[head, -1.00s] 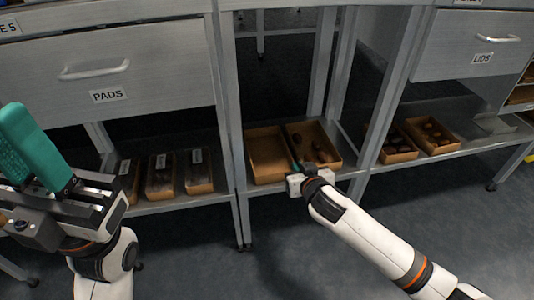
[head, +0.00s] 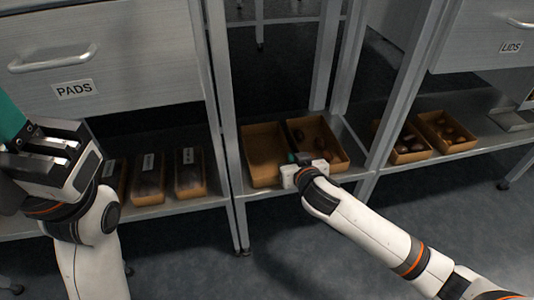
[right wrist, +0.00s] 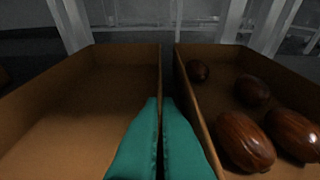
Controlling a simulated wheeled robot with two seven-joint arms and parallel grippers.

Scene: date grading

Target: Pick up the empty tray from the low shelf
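The empty tray (head: 260,184) is a brown open box on the low shelf, with a bare floor. It fills the left of the right wrist view (right wrist: 85,110). My right gripper (head: 292,157) reaches in at its near right corner. In the right wrist view its teal fingers (right wrist: 160,100) are close together, one on each side of the empty tray's right wall, apparently pinching it. My left gripper (head: 12,125) is at the left edge of the head view, away from the trays. Its fingers are mostly cut off there.
A tray with several brown dates (head: 345,165) stands close on the right, a narrow gap away. The low shelf (head: 235,190) has legs either side of this bay. More filled trays stand left (head: 190,190) and right (head: 450,150). A PADS drawer (head: 120,60) overhangs on the left.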

